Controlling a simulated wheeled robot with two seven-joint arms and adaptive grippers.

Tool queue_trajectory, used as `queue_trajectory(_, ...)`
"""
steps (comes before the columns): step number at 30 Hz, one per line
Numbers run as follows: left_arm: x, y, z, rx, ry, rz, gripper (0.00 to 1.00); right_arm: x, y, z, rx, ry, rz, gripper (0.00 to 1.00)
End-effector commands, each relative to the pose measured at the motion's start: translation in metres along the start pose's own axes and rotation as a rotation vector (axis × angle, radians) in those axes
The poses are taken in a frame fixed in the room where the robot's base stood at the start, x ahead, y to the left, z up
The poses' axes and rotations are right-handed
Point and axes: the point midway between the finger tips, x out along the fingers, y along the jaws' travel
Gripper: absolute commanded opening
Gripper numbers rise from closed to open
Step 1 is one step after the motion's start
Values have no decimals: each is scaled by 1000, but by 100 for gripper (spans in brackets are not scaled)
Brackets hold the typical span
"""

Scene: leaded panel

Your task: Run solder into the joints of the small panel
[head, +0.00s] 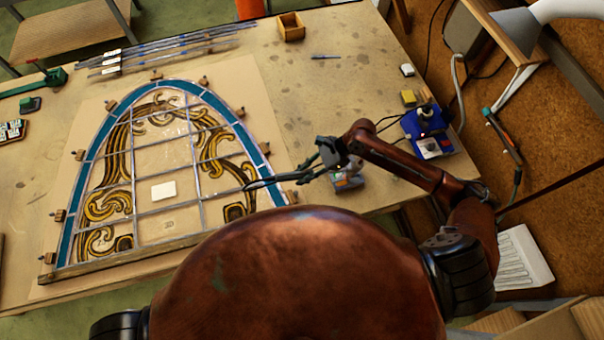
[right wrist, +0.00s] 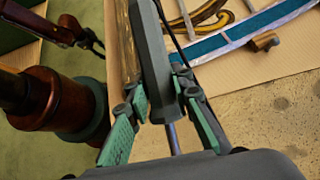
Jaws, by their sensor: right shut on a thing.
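The arched leaded panel (head: 163,160) lies on a pale board on the bench, with a teal glass border and brown scrollwork between grey lead lines. Part of its teal border (right wrist: 232,38) shows in the right wrist view. My right gripper (head: 270,183) is over the panel's lower right edge. In the right wrist view its green-padded fingers (right wrist: 160,92) are shut on a dark grey tool (right wrist: 152,50), apparently a soldering iron. A black cord runs alongside; the tip is hard to make out. My left gripper (right wrist: 92,42) seems to show at upper left there, its jaws unclear.
Small wooden blocks (head: 79,154) stand around the panel, and a wooden batten (head: 120,262) runs along its base. A blue soldering station (head: 428,130) stands at the bench's right edge. Lead strips (head: 165,47) and a wooden box (head: 290,27) lie at the back.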

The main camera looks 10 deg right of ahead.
Motion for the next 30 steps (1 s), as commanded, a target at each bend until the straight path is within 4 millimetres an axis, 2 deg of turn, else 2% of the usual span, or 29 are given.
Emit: queue_trajectory(30,-6,0,-1,0,0,0,33,0,0,-1,2,1,1,0)
